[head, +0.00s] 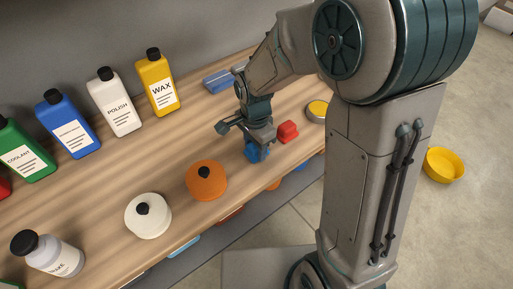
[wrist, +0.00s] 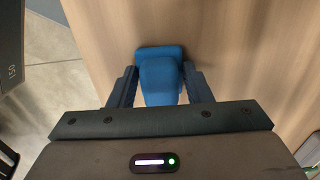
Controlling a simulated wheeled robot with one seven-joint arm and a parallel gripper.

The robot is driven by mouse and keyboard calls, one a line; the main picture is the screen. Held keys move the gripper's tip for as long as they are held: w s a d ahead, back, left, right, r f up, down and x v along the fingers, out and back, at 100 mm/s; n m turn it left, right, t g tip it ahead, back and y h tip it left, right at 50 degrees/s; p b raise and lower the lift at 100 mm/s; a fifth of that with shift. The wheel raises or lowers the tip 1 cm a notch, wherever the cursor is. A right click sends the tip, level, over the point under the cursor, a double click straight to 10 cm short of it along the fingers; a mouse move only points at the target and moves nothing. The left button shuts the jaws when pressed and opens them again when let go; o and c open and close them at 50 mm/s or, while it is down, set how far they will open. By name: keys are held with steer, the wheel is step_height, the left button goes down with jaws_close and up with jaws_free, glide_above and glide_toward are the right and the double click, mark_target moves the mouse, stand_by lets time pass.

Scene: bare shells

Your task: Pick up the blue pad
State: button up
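The blue pad (head: 256,152) lies on the wooden shelf near its front edge, under my gripper (head: 257,138) in the head view. In the wrist view the blue pad (wrist: 160,78) has a wider flat base and a raised block toward me. My gripper's fingers (wrist: 160,86) are down on either side of the block, one left and one right. Narrow gaps seem to show between fingers and block, so the gripper looks open around it. Contact at the fingertips is hard to see.
A red block (head: 288,131) sits just right of the pad. An orange round pad (head: 207,180) and a white one (head: 148,215) lie left. A tin (head: 317,110) is at the right. Bottles, including a yellow wax bottle (head: 158,83), line the back.

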steer(key=shift+c, duration=1.4)
steer(key=shift+r, duration=0.15)
steer(key=shift+r, duration=0.3)
steer(key=r, duration=0.3)
steer(key=shift+d+r+b, duration=0.3)
steer(key=shift+d+r, duration=0.05)
steer(key=shift+d, duration=0.05)
steer(key=s+d+r, duration=0.2)
steer(key=d+r, duration=0.4)
steer(key=d, duration=0.4)
steer(key=shift+s+d+r+b, duration=0.15)
steer(key=shift+d+r+b, duration=0.1)
steer(key=shift+d+b, duration=0.15)
steer(key=shift+o, duration=1.3)
steer(key=shift+a, duration=0.1)
steer(key=shift+c, duration=0.5)
